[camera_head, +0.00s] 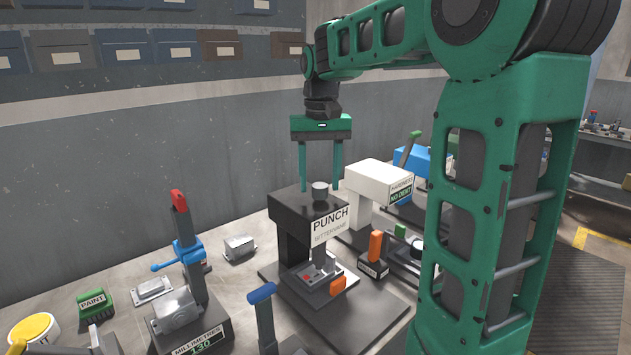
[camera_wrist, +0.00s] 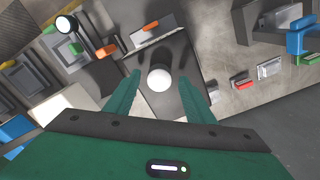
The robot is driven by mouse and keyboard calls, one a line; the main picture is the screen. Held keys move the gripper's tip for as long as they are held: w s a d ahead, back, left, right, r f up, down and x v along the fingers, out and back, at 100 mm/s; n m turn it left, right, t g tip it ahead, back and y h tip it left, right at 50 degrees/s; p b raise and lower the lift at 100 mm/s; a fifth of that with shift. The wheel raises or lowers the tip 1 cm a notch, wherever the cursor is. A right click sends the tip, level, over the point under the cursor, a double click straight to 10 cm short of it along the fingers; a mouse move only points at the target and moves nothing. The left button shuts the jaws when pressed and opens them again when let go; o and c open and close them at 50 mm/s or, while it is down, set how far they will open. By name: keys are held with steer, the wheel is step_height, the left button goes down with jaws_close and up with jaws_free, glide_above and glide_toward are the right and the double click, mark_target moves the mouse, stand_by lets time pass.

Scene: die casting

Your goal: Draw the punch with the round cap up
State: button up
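The punch is a dark press with a white label reading "PUNCH BITTERVANE" (camera_head: 295,225), standing on a dark base plate. My gripper (camera_head: 320,183) is above the press, pointing down and open. In the wrist view its two green fingers (camera_wrist: 160,65) lie on either side of the cap, with visible gaps. The fingertips are near cap height; I cannot tell whether they are level with it. A metal part sits under the press head.
A white press labelled "NO DENT" (camera_head: 380,181) stands close at the right. A gauge labelled "MILLIMETRES" (camera_head: 187,318) with a red-tipped post, and a blue-handled lever (camera_head: 263,312), stand left and in front. Orange handles (camera_head: 375,245) are nearby. The wall lies behind.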

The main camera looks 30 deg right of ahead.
steer(key=shift+r, duration=0.1)
step_height(320, 180, up, 10)
steer(key=shift+r, duration=0.25)
stand_by(0.7)
steer(key=s+d+f+m, duration=0.1)
steer(key=s+f, duration=2.3)
steer(key=s, duration=0.3)
steer(key=shift+s+f, duration=0.2)
steer(key=shift+f, duration=0.05)
steer(key=shift+w+f, duration=0.2)
steer(key=shift+w, duration=0.4)
